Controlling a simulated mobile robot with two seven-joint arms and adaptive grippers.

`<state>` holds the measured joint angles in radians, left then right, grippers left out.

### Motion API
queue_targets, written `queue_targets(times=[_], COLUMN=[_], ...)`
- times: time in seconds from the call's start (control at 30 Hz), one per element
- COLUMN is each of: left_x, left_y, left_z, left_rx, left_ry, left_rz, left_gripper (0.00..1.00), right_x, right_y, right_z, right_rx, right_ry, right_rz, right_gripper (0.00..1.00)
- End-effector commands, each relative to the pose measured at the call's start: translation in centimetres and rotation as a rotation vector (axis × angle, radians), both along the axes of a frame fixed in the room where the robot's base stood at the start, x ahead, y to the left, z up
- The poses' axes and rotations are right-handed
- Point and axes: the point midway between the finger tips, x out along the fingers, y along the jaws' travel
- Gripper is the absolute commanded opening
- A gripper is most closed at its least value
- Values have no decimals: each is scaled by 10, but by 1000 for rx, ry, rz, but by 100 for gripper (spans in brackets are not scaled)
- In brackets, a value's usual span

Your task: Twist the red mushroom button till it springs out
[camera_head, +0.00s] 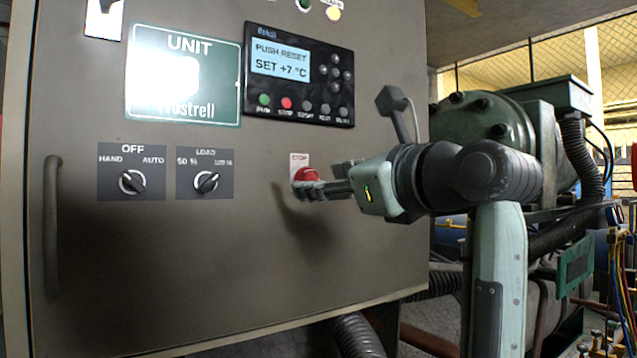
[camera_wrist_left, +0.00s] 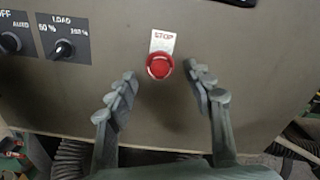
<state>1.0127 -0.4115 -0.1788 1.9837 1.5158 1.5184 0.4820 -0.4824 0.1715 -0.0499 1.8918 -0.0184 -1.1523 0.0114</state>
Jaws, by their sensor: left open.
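The red mushroom button (camera_head: 306,175) sits on the cabinet front below a small white STOP label (camera_head: 299,159). In the left wrist view the button (camera_wrist_left: 160,66) shows nearly face-on between my fingertips, with the label (camera_wrist_left: 162,41) above it. My left gripper (camera_head: 318,188) is open in front of the panel, and its fingers partly cover the button's lower edge in the head view. In the left wrist view my left gripper (camera_wrist_left: 161,75) has one finger on each side of the button, with a visible gap on both sides. My right gripper is not in view.
Two rotary switches, HAND/OFF/AUTO (camera_head: 131,182) and LOAD (camera_head: 206,181), are left of the button. A controller with a lit display (camera_head: 298,75) is above. A door handle (camera_head: 52,225) stands at far left. Green machinery (camera_head: 490,125) and hoses are right of the cabinet.

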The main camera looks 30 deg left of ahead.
Motion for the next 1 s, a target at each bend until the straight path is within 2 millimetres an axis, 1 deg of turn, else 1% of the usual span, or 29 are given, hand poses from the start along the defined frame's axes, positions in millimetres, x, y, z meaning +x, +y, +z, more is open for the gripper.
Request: queue_targets(times=[0.53, 0.7, 1.0], left_x=[-21, -24, -24], left_y=[-50, -56, -56], left_z=[1, 0, 0], left_rx=[2, 1, 1], left_ry=[0, 0, 0], left_rz=[0, 1, 1], left_gripper=[52, 52, 52], right_x=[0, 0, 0], right_y=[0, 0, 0], right_z=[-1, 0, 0], right_rx=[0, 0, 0], right_ry=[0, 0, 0], right_rz=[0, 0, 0], right_gripper=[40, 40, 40])
